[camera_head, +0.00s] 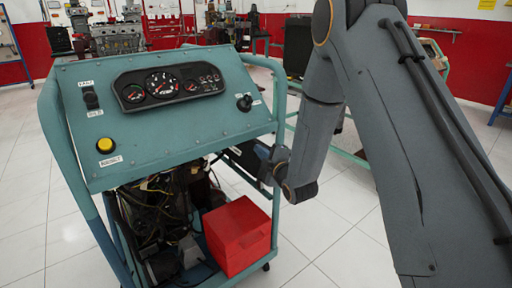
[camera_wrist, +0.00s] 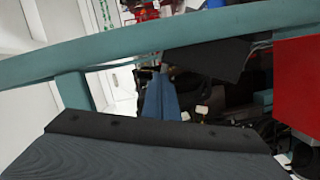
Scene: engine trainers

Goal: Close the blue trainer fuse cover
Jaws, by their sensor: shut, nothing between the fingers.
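The blue-green trainer (camera_head: 165,135) has a sloping gauge panel and an open frame below it. My arm reaches down to the right side of the trainer, just under the panel's right end. My gripper (camera_wrist: 162,82) shows in the wrist view as a narrow blue-grey shape, shut and empty, pointing into the trainer's frame. In the head view its tips are hidden. A dark flat flap (camera_wrist: 208,58) hangs tilted close to the right of the gripper, with pale wires by its edge. I cannot tell for sure that it is the fuse cover, or whether the gripper touches it.
A red box (camera_head: 238,235) sits low in the trainer's frame; its red side also shows in the wrist view (camera_wrist: 297,80). Loose wiring (camera_head: 165,215) fills the space beside it. A blue-green frame tube (camera_wrist: 200,30) crosses the wrist view above the gripper. Tiled floor lies around.

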